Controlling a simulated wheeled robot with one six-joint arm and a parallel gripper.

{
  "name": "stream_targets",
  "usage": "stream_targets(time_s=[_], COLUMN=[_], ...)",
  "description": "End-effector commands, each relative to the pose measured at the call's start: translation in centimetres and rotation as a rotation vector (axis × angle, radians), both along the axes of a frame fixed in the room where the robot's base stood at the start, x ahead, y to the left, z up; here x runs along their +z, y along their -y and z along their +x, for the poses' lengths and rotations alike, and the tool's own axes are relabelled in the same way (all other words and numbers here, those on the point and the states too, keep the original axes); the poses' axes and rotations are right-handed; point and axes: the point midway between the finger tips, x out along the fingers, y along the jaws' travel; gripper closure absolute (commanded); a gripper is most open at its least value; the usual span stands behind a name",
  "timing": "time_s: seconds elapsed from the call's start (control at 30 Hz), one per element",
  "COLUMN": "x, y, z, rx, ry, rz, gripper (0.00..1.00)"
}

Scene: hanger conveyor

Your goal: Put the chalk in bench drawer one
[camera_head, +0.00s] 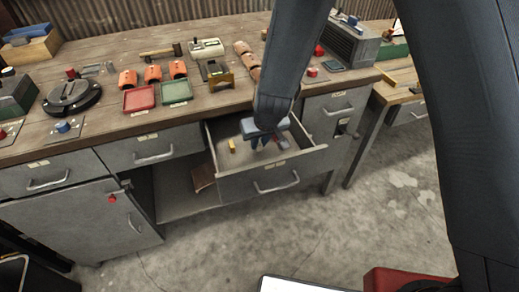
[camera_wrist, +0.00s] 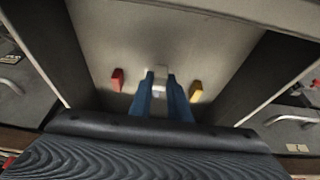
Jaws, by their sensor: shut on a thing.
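My gripper (camera_head: 262,140) reaches down into the open bench drawer (camera_head: 300,172). In the wrist view its blue fingers (camera_wrist: 160,78) are shut on the small white chalk (camera_wrist: 158,72), which shows between the fingertips just over the drawer floor. I cannot tell whether the chalk touches the floor. In the head view the chalk is hidden by the fingers. The drawer is pulled out below the bench top, and its label is too small to read.
In the drawer a yellow piece (camera_wrist: 196,90) lies right of the fingers and a red piece (camera_wrist: 117,80) lies left, in the wrist view. Drawer walls stand on both sides. The bench top (camera_head: 110,105) holds red and green trays and several tools. Another drawer (camera_head: 150,148) is shut.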

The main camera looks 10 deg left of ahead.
Motion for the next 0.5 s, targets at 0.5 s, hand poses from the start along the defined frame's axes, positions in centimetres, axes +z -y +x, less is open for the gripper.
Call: stream_targets(time_s=[0.5], x=[-2.4], y=[0.0], z=[0.0], rx=[0.001], ry=[0.000], rz=[0.000], gripper=[1.00])
